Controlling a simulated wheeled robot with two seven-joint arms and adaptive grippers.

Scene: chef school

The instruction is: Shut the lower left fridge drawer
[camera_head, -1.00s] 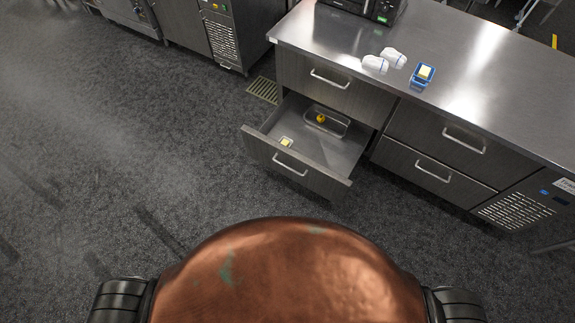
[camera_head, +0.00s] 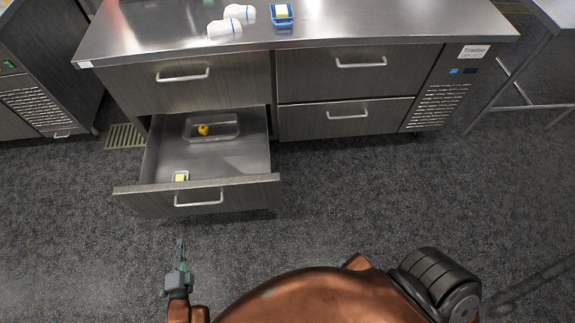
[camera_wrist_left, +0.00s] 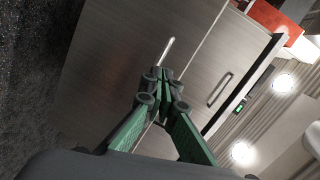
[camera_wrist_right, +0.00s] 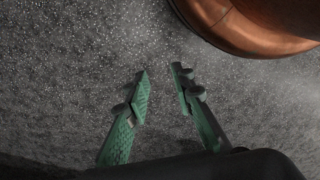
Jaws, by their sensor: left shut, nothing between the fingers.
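The lower left fridge drawer (camera_head: 198,200) is pulled out of the steel counter unit in the head view. It holds a metal tray with a yellow item (camera_head: 203,129) at the back and a small pale yellow block (camera_head: 181,176) near its front. Its bar handle (camera_head: 199,198) faces me. My left gripper (camera_head: 180,243) is shut and empty, in front of the drawer and below its left half, apart from it. In the left wrist view its fingers (camera_wrist_left: 163,75) meet, with grey fronts and handles beyond. My right gripper (camera_wrist_right: 159,73) is open and empty over the dark floor.
The upper left drawer (camera_head: 185,83) and the right drawers (camera_head: 345,118) are shut. White rolled items (camera_head: 225,29) and a blue container (camera_head: 281,17) lie on the steel countertop (camera_head: 160,30). Another steel unit (camera_head: 40,90) stands left. The floor before the right drawers is clear.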

